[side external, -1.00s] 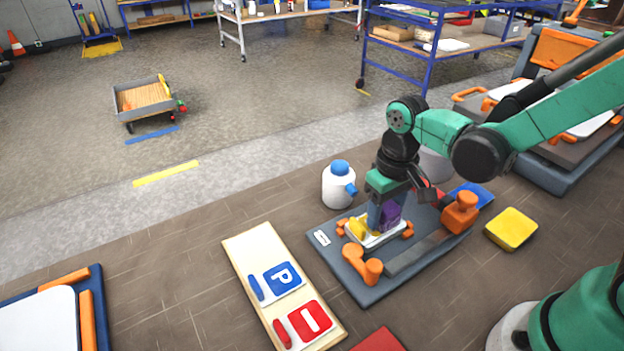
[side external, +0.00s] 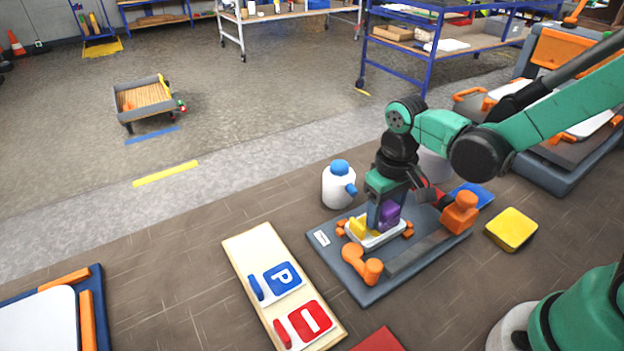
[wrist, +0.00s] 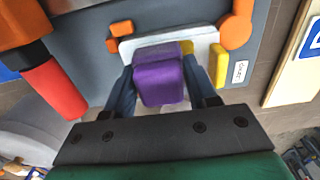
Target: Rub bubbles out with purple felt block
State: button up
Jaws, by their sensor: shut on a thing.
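My gripper (side external: 381,216) is shut on the purple felt block (side external: 390,214). In the wrist view the purple felt block (wrist: 158,79) sits between the two blue-grey fingers. The block is low over a white sign plate (side external: 372,241) with yellow parts (side external: 358,227), and I cannot tell whether it touches the plate. The plate lies between small orange clamps (side external: 407,230) on a grey fixture board (side external: 367,290). Any bubbles on the plate are too small to see or hidden by my gripper and the block.
On the board are an orange lever (side external: 362,264) and an orange-knobbed post (side external: 460,212). A white bottle with a blue cap (side external: 338,187) stands behind it. A wooden board (side external: 255,262) with two signs lies left. A yellow pad (side external: 511,229) lies right.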

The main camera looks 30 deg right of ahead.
jog(key=shift+r, duration=2.5)
jog(key=w+d+r, duration=0.2)
jog(key=w+r, duration=0.3)
jog(key=r, duration=0.4)
jog(key=shift+d+r, duration=0.2)
jog(key=shift+d, duration=0.1)
jog(key=shift+w, duration=0.1)
